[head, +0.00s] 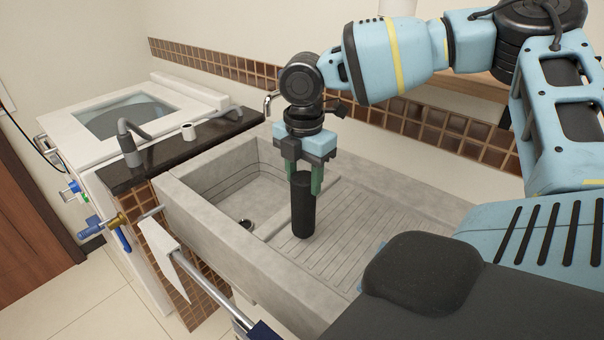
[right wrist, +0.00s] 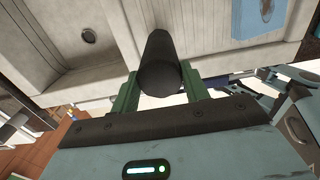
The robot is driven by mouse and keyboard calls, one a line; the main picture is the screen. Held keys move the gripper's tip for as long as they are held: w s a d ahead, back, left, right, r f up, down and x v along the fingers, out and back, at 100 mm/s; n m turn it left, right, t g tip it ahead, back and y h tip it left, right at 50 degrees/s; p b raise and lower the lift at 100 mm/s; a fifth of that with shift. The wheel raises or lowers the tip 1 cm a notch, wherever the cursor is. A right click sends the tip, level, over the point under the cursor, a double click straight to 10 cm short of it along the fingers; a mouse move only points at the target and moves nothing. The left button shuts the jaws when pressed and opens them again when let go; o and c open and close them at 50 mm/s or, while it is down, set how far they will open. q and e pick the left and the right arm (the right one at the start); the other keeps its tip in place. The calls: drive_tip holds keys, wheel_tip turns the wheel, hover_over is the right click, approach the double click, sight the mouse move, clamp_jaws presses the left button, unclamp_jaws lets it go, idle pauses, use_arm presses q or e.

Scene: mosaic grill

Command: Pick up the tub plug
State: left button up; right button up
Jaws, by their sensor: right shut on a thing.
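The tub plug, a dark upright cylinder (head: 303,212), is between the green fingers of my right gripper (head: 304,178). In the right wrist view, the plug (right wrist: 158,62) sits between both fingers (right wrist: 160,92), and my right gripper is shut on it. The plug's lower end is over the ribbed washboard part of the grey stone sink (head: 225,245); I cannot tell whether it touches the ribs. My left gripper is not in view.
A drain hole (head: 246,223) is in the sink basin at the left. A faucet (head: 268,104) is behind the sink. A white cloth (head: 164,255) hangs on the front rail (head: 222,300). A white washer (head: 130,108) stands further left.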

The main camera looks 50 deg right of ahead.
drive_tip(key=shift+r, duration=0.65)
drive_tip(key=shift+r+p, duration=0.3)
drive_tip(key=shift+r, duration=0.25)
drive_tip(key=shift+r+p, duration=0.3)
drive_tip(key=shift+r, duration=1.25)
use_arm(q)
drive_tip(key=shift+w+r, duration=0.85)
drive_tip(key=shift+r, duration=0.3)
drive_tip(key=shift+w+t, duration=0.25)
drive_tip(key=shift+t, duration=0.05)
